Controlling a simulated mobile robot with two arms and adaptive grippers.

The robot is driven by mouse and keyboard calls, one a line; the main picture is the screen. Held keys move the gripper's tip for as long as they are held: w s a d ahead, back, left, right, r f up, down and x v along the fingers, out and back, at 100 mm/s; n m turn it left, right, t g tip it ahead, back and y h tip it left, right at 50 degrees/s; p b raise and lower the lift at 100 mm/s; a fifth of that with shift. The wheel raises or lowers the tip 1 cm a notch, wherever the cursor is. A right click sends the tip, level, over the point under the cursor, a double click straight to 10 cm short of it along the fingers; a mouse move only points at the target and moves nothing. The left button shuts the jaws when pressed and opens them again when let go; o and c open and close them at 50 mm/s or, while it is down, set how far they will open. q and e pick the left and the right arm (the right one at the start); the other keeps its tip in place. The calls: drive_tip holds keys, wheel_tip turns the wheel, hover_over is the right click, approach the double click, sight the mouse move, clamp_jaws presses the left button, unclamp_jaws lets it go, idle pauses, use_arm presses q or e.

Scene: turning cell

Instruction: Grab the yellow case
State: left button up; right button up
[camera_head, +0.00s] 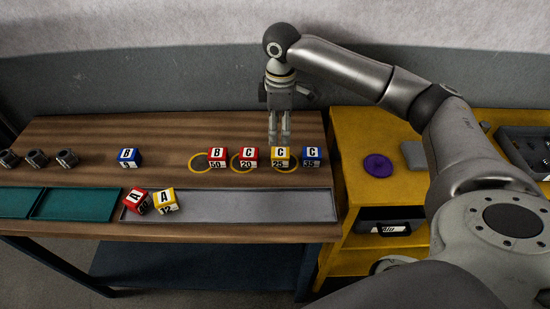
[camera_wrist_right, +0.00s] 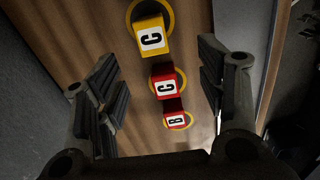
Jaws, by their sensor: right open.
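A yellow case (camera_head: 280,157) marked C and 25 stands on the wooden table over a yellow ring. It also shows in the right wrist view (camera_wrist_right: 152,38), near the top, beyond the space between my fingers. Another yellow case (camera_head: 166,200) marked A and 12 sits at the left end of the grey tray, beside a red one. My right gripper (camera_head: 279,136) is open and empty, pointing down above and behind the yellow C case; its two fingers spread wide in the right wrist view (camera_wrist_right: 158,82). My left gripper is out of view.
Red cases B (camera_head: 217,157) and C (camera_head: 249,157) stand left of the yellow C case; a blue C case (camera_head: 311,157) stands close on its right. A blue B case (camera_head: 129,158) stands farther left. The grey tray (camera_head: 270,207) is bare on its right.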

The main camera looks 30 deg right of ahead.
sight(281, 152)
drive_tip(key=shift+w+f, duration=0.75)
drive_tip(key=shift+f, duration=0.3)
drive_tip(key=f, duration=0.4)
drive_tip(key=shift+s+f, duration=0.15)
drive_tip(key=shift+s, duration=0.15)
drive_tip(key=f, duration=0.1)
drive_tip(key=f+p, duration=0.1)
drive_tip(key=f, duration=0.1)
drive_tip(key=d+f+p, duration=0.1)
drive_tip(key=f, duration=0.1)
drive_tip(key=shift+s+f, duration=0.1)
drive_tip(key=shift+f, duration=0.35)
drive_tip(key=c, duration=1.1)
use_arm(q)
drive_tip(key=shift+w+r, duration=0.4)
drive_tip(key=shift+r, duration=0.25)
use_arm(e)
drive_tip(key=shift+c, duration=0.5)
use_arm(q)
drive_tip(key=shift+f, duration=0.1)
use_arm(e)
drive_tip(key=shift+r, duration=0.15)
